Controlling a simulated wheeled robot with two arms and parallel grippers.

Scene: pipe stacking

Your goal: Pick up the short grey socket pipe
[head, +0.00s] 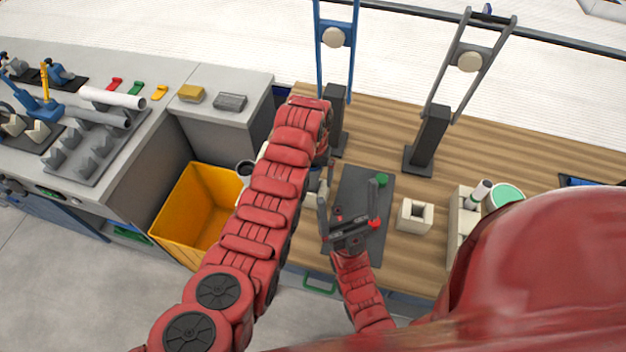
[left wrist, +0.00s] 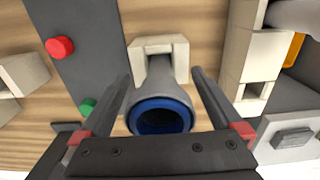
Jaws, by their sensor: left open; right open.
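The short grey socket pipe (left wrist: 160,88) shows in the left wrist view, with its blue-lined mouth facing the camera. Its far end meets a notched beige block (left wrist: 138,48). My left gripper (left wrist: 161,76) is open, with one finger on each side of the pipe; whether they touch it I cannot tell. In the head view my left arm hides the pipe and most of that gripper. My right gripper (head: 347,196) is open and empty above the dark mat (head: 352,180).
A yellow bin (head: 195,205) stands left of the wooden table. Two dark posts (head: 430,140) stand at the back. A beige square block (head: 414,216) sits right of the mat. A beige rack (left wrist: 250,60) is beside the pipe. A grey bench (head: 140,170) lies far left.

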